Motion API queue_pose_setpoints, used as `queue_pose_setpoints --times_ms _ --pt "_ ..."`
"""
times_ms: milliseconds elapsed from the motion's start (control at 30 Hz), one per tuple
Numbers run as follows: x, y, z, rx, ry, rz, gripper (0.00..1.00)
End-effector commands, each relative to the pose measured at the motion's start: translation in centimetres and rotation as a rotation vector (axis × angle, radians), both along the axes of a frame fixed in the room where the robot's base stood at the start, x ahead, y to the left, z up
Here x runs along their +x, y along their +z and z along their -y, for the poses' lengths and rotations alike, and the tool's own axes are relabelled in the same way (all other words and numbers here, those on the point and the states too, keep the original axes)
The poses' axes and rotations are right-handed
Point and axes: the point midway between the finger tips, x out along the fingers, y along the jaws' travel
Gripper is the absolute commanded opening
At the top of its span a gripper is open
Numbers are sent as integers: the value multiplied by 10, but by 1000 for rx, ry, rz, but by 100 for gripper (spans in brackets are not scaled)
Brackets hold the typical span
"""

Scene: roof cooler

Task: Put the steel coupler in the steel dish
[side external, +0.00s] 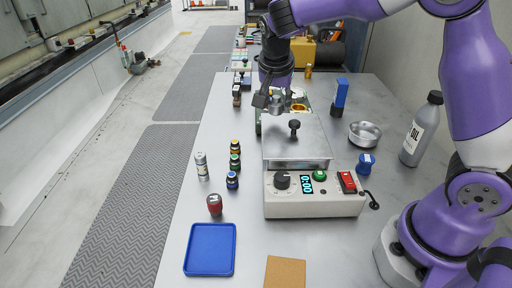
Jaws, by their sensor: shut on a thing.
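My gripper (278,107) points down above the back part of the grey bench machine, near its back left corner. It is shut on a small grey metal piece, which looks like the steel coupler (283,97); the fingers hide much of it. The steel dish (365,133) is a round, shallow, shiny bowl on the table, right of the machine. It looks empty. My gripper is to the left of the dish and apart from it.
The machine (313,204) has a lid with a black knob (294,126). A blue upright block (340,96), a blue cap (366,163) and a grey oil bottle (421,130) surround the dish. Small bottles (235,163), a red-topped piece (215,205) and a blue tray (210,249) stand left.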

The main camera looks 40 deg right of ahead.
Motion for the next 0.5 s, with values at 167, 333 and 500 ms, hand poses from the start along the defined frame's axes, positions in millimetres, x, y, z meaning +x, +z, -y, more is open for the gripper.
queue_pose_setpoints --times_ms 167,333,500 --pt "-62 4 64 -4 -447 -8 0" --pt "-103 7 90 -3 -704 -15 0" --pt "-120 -2 111 -5 -785 -18 0"
